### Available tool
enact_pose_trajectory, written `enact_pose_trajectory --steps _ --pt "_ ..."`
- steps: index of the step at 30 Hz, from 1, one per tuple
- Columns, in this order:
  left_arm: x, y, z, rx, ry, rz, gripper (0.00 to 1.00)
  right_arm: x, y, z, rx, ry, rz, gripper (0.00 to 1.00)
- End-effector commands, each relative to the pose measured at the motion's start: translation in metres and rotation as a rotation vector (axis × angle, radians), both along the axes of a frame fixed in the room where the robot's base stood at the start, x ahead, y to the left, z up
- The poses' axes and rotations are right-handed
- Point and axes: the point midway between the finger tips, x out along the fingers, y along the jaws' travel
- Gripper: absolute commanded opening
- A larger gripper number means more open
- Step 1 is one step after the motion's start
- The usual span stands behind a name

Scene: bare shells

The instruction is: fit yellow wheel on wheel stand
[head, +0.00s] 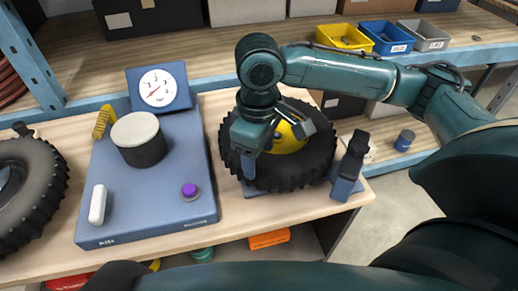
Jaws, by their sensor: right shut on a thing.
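The yellow wheel, a black knobbly tire (300,174) with a yellow hub (288,140), lies roughly flat near the right end of the workbench. My right gripper (279,143) is over its hub, pointing down, and is shut on the wheel; the exact contact is partly hidden. The wheel stand (345,187), blue-grey with a dark upright part at its right, shows under and beside the tire's right edge. The tire hides most of the stand, so I cannot tell whether the wheel is seated. My left gripper is out of view.
A blue machine (150,205) with a dial (157,88), round black post and purple button stands left of the wheel. Another tire (30,185) lies at far left. Yellow, blue and grey bins (343,38) sit on the back shelf.

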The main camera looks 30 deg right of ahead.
Motion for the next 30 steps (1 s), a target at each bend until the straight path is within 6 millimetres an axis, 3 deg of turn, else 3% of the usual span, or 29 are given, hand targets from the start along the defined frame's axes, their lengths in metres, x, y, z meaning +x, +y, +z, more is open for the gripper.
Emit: enact_pose_trajectory --steps 30 --pt "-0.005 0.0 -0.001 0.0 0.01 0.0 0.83 0.001 0.0 -0.014 0.0 -0.004 0.0 0.18"
